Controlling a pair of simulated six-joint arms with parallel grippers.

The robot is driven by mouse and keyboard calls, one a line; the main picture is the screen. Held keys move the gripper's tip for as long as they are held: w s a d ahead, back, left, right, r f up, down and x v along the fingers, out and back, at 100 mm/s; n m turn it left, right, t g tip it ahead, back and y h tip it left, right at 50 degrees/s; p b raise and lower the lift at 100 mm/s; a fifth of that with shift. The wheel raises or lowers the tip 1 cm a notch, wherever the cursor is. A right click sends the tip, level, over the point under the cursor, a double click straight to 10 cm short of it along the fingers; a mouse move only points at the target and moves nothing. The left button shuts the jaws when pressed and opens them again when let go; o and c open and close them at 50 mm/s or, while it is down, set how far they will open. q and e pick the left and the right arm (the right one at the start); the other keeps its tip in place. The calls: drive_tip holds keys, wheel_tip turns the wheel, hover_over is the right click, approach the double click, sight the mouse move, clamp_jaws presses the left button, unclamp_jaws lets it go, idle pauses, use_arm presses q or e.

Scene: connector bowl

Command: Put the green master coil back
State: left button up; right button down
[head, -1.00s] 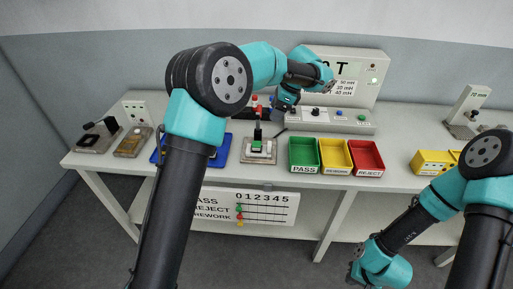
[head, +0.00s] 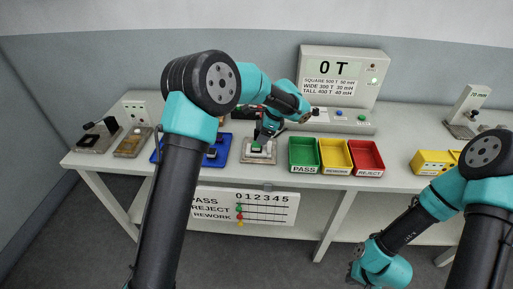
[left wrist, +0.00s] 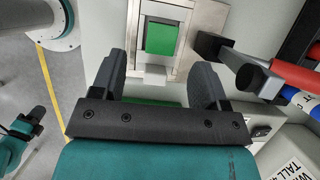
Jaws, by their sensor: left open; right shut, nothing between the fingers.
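The green coil (head: 257,149) sits in a pale square fixture (head: 272,158) on the bench. The left wrist view shows its green face (left wrist: 162,38) inside a white frame, with a small pale block (left wrist: 154,76) below it. My left gripper (head: 261,135) is just above the fixture, pointing down. In the left wrist view my left gripper (left wrist: 160,72) has its fingers spread, with the coil beyond the fingertips and nothing held. My right gripper (head: 357,272) is low at the front, away from the bench top, shut and empty; its fingertips are hard to make out.
A blue tray (head: 221,160) lies left of the fixture, partly hidden by my left arm. Green (head: 304,155), yellow (head: 336,155) and red (head: 367,157) bins stand to the right. A meter (head: 341,75) reading 0 T stands behind. A dark bar (left wrist: 235,62) juts beside the fixture.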

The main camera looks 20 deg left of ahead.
sight(256, 147)
use_arm(q)
drive_tip(key=shift+a+f, duration=0.15)
drive_tip(key=shift+f, duration=0.15)
drive_tip(key=shift+x, duration=2.6)
drive_tip(key=shift+w, duration=0.1)
drive_tip(key=c, duration=1.1)
